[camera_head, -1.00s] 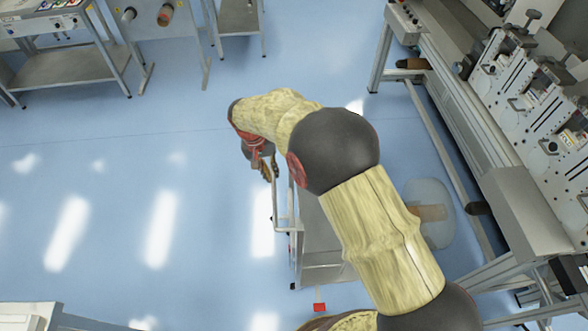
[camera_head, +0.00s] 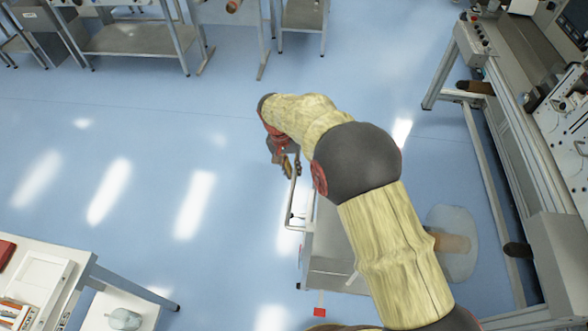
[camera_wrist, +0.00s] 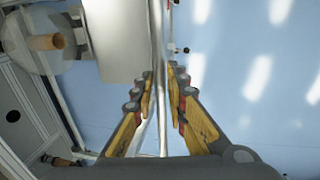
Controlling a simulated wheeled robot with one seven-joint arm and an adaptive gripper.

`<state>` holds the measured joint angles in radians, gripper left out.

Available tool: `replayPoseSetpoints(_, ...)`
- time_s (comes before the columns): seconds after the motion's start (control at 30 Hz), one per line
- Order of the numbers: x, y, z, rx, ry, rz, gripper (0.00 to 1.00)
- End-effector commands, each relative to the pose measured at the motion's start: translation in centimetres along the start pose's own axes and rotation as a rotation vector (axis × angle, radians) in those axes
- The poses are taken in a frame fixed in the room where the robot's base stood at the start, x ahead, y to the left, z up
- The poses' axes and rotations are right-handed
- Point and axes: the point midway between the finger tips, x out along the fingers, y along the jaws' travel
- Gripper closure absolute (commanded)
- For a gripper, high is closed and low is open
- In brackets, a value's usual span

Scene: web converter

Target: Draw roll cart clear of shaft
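The roll cart (camera_head: 330,265) is a grey metal cart, partly hidden behind my arm in the head view. Its pale tubular handle (camera_head: 291,218) stands out at its left side. My gripper (camera_head: 291,165) is at the top of this handle. In the wrist view the handle (camera_wrist: 158,45) runs between my fingers (camera_wrist: 160,82), which close in on it from both sides and look shut on it. A pale disc (camera_head: 458,222) with a brown core (camera_head: 452,242) sits right of the cart, against the machine. No shaft can be made out for certain.
The machine (camera_head: 535,150) and its frame stand along the right. Metal tables (camera_head: 135,40) stand at the back, and a white worktop (camera_head: 45,262) is at the lower left. A red patch (camera_head: 319,312) shows just below the cart. The blue floor to the left is clear.

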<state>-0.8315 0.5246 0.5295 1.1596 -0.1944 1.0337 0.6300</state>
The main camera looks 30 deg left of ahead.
Motion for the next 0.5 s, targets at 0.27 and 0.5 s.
replayPoseSetpoints(0.27, -0.03, 0.0, -0.01, 0.0, 0.0, 0.0, 0.7)
replayPoseSetpoints(0.5, -0.09, -0.01, -0.02, 0.0, 0.001, 0.0, 0.7)
